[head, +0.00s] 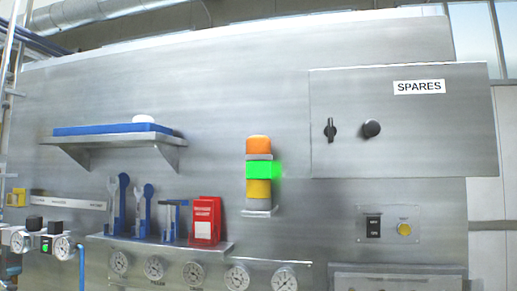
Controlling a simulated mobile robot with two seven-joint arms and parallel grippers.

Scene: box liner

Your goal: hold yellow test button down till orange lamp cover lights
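The yellow test button (404,229) sits on a small plate at the lower right of the metal panel, beside a black switch (373,227). A lamp stack stands at the middle of the panel. Its orange lamp cover (258,145) is on top and looks unlit. The green section (260,170) below it glows brightly. The yellow section (258,189) under that looks unlit. Neither of my grippers shows in the head view, and nothing touches the button.
A SPARES cabinet door (420,130) with black knobs is above the button. A shelf (118,138) with a blue tray is at upper left. Tools and red tags (207,220) stand on a ledge above several gauges (237,278). The panel around the button is clear.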

